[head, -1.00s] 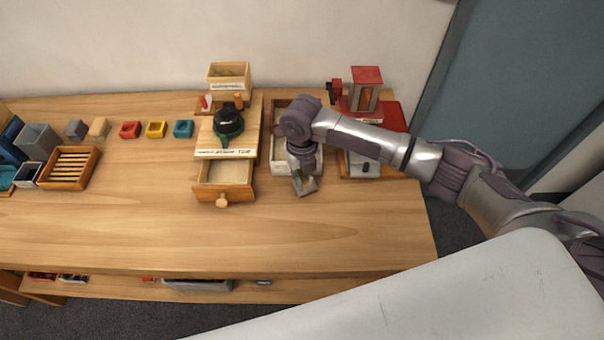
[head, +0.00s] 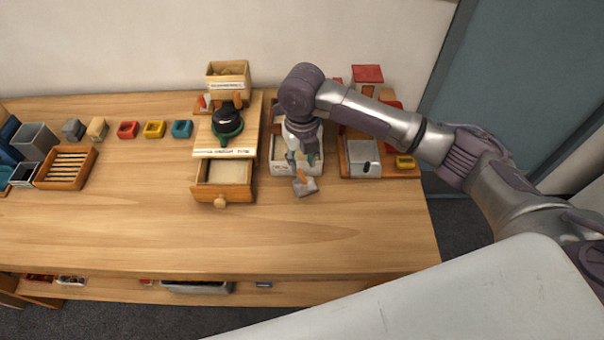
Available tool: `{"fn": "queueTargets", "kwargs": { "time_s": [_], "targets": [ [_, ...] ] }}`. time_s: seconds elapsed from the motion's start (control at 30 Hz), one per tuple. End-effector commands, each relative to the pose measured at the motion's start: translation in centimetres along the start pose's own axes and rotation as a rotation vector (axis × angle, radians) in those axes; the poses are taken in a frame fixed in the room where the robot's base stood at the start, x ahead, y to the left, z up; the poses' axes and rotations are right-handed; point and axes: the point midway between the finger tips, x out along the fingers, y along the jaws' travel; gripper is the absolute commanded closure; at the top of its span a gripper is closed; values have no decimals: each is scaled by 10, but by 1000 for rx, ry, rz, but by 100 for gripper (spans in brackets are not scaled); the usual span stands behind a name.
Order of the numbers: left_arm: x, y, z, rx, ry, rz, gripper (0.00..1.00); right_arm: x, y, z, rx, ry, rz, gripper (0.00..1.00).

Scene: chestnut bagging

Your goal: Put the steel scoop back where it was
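The steel scoop (head: 305,187) is a small grey scoop with a short brownish handle. It lies on the table at the front edge of the pale wooden bin (head: 283,169), its handle toward the bin. My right gripper (head: 303,160) is above the bin, just behind the scoop. Its fingers look spread and empty, with a visible gap to the scoop. The gripper and arm hide much of the bin's inside. My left gripper is not in view.
Left of the bin stands a wooden stand with an open drawer (head: 224,192) and a dark green-based device (head: 228,122). To the right is a board with a steel container (head: 363,157) and a red-topped dispenser (head: 367,75). The front of the table is clear.

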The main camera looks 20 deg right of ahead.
Motion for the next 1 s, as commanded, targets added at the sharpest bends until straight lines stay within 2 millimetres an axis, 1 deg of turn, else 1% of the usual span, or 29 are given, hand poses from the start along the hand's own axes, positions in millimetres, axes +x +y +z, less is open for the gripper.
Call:
{"fn": "queueTargets", "kwargs": {
  "time_s": [0.03,0.2,0.33,0.5,1.0],
  "targets": [
    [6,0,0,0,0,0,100,-10,0,1,0,-6,-1,64],
    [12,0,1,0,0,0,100,-40,0,1,0,-4,0,64],
    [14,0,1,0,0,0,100,-52,0,1,0,-2,0,64],
    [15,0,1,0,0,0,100,-58,0,0,0,1,-1,64],
    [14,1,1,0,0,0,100,-57,0,0,0,1,0,64]
  ]
}}
